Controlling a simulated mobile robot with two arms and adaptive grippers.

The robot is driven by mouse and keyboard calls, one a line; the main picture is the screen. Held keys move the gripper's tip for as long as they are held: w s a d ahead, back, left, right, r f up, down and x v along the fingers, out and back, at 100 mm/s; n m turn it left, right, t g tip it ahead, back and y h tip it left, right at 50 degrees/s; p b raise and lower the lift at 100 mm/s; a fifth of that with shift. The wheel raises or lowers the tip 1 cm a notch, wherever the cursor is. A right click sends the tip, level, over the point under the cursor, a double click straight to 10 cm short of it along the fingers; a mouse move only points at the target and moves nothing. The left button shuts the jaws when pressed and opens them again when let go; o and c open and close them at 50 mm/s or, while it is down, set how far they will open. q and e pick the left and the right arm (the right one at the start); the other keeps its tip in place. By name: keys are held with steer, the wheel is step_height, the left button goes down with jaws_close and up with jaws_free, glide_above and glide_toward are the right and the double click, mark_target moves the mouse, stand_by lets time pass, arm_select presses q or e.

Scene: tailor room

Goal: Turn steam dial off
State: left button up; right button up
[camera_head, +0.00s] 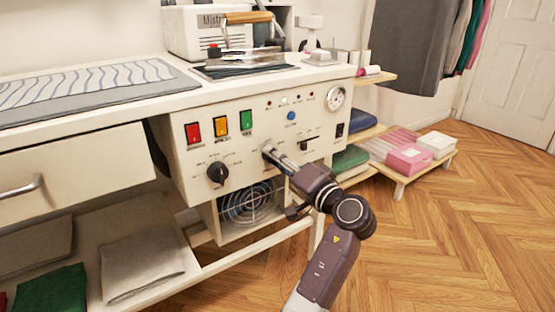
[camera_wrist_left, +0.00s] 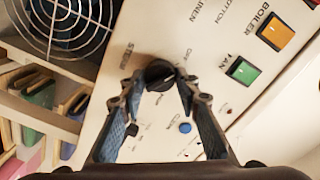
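The steam dial (camera_wrist_left: 159,76) is a black round knob on the cream control panel, by a partly covered STEAM label in the left wrist view. My left gripper (camera_head: 268,151) reaches the panel and covers the dial in the head view. In the wrist view the fingers of my left gripper (camera_wrist_left: 160,88) are spread, one on each side of the knob, with small gaps showing. I cannot tell whether the fingertips touch it. The pointer's exact setting is hard to read. My right gripper is not in view.
A second black dial (camera_head: 217,172) is left of my gripper. Red, orange and green (camera_head: 246,121) switches, a blue button (camera_head: 291,115), a slider (camera_head: 309,143) and a gauge (camera_head: 335,97) share the panel. A fan grille (camera_head: 250,203) is below. Open floor lies right.

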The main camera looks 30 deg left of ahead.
mark_target(268, 117)
arm_select(q)
steer(key=o, duration=0.4)
step_height(268, 117, up, 10)
steer(key=shift+s+f, duration=0.1)
steer(key=shift+s, duration=0.05)
stand_by(0.7)
